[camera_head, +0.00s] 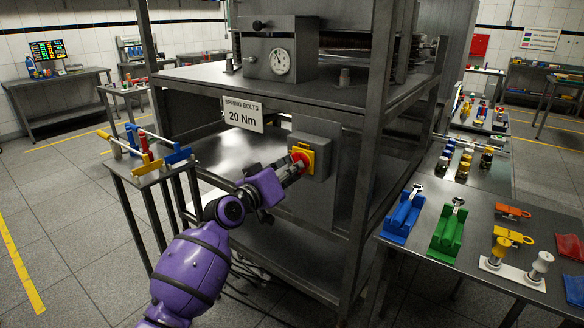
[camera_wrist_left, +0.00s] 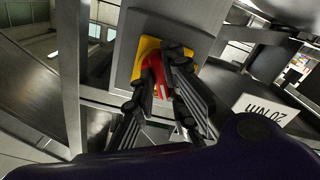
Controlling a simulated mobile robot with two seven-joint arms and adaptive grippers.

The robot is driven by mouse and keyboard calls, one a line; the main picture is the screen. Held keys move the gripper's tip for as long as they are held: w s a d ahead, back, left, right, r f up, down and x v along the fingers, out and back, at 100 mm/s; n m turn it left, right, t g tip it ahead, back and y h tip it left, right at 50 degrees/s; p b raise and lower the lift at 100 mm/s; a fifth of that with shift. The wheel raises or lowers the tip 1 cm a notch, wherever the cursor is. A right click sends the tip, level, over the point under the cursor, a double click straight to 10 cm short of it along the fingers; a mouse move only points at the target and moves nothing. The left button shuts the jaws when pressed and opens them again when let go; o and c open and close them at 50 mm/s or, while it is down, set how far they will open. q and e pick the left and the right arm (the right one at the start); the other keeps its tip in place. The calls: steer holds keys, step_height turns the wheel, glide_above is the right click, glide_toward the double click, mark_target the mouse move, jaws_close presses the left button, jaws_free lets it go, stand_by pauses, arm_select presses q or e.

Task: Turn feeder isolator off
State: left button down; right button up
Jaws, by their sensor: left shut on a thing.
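The feeder isolator is a grey box (camera_head: 322,136) with a yellow plate (camera_head: 309,159) and a red rotary handle (camera_head: 301,158), mounted on the front of the steel frame. My left gripper (camera_head: 295,165) reaches it from the lower left and is shut on the red handle. In the left wrist view the two black fingers (camera_wrist_left: 160,85) lie on either side of the red handle (camera_wrist_left: 155,76), in front of the yellow plate (camera_wrist_left: 147,48). The fingers hide part of the handle, and I cannot tell its exact angle. My right gripper is not in view.
A sign reading "SPRING BOLTS 20 Nm" (camera_head: 242,114) hangs left of the isolator. A small stand with coloured tools (camera_head: 150,172) is at the left. A table (camera_head: 470,262) at the right carries blue and green holders and other parts. Frame posts stand close on both sides.

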arm_select(q)
steer(key=n+p, duration=0.1)
steer(key=n, duration=0.5)
steer(key=n+p, duration=0.2)
steer(key=n, duration=0.3)
steer(key=shift+d+r+n, duration=0.1)
steer(key=shift+r+n, duration=0.1)
steer(key=shift+n, duration=0.2)
stand_by(0.3)
steer(key=c, duration=1.8)
jaws_free()
steer(key=shift+o, duration=0.2)
steer(key=shift+s, duration=0.1)
steer(key=v, duration=1.2)
